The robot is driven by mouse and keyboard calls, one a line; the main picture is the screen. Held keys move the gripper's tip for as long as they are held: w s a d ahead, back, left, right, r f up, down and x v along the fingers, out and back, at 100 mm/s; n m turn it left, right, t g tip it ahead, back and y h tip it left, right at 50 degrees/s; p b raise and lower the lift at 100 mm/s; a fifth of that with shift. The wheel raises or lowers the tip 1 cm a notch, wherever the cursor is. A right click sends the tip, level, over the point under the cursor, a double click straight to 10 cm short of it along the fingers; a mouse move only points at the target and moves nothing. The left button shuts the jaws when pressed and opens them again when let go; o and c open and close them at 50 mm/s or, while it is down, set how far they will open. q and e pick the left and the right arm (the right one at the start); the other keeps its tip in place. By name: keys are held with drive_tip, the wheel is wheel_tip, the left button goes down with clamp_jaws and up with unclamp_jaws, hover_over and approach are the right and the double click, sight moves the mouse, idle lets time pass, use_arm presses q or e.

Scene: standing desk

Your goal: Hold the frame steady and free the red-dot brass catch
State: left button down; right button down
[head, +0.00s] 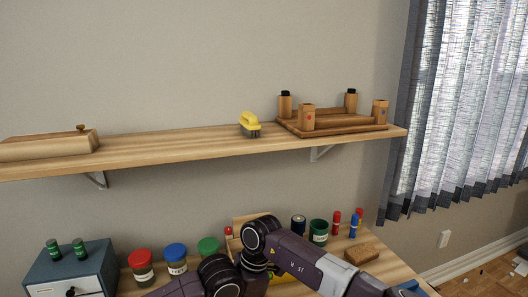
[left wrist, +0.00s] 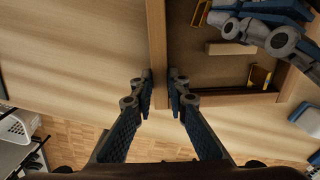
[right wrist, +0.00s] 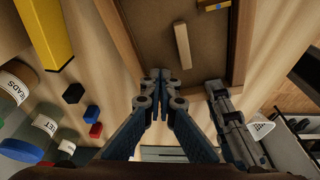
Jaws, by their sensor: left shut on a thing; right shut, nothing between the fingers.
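The wooden frame lies back up; its brown back panel (left wrist: 205,75) shows with a light wood strip (left wrist: 232,48) on it. My left gripper (left wrist: 160,80) is shut on the frame's side bar (left wrist: 157,40), one finger on each side. One brass catch (left wrist: 260,77) is near a corner and another (left wrist: 200,12) farther along the panel. I cannot make out a red dot on either. My right gripper (right wrist: 162,76) is shut and empty, over the frame's edge in the right wrist view. A catch with a blue mark (right wrist: 216,6) shows at the top there. The head view hides both grippers.
A yellow block (right wrist: 42,40), small dark, blue and red pieces, and labelled jars (right wrist: 15,85) stand left in the right wrist view. A blue drawer box (head: 72,270) is at the desk's left. A shelf (head: 190,142) is above. Bare desk lies left of the frame.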

drive_tip(key=shift+s+d, duration=0.15)
drive_tip(key=shift+s, duration=0.4)
idle(0.4)
drive_tip(key=shift+d, duration=0.15)
drive_tip(key=shift+d, duration=0.25)
wheel_tip(320, 180, up, 6)
idle(0.4)
drive_tip(key=shift+w+a+f, duration=0.1)
drive_tip(key=shift+w+f, duration=0.25)
drive_tip(key=shift+f, duration=0.65)
drive_tip(key=shift+w+f, duration=0.3)
drive_tip(key=shift+f, duration=0.7)
drive_tip(key=shift+w+a+f, duration=0.1)
drive_tip(key=shift+w+f, duration=0.25)
drive_tip(key=shift+f, duration=0.65)
drive_tip(key=shift+s+a, duration=0.4)
drive_tip(key=shift+s, duration=0.05)
drive_tip(key=shift+s+d, duration=0.25)
drive_tip(key=shift+s, duration=0.1)
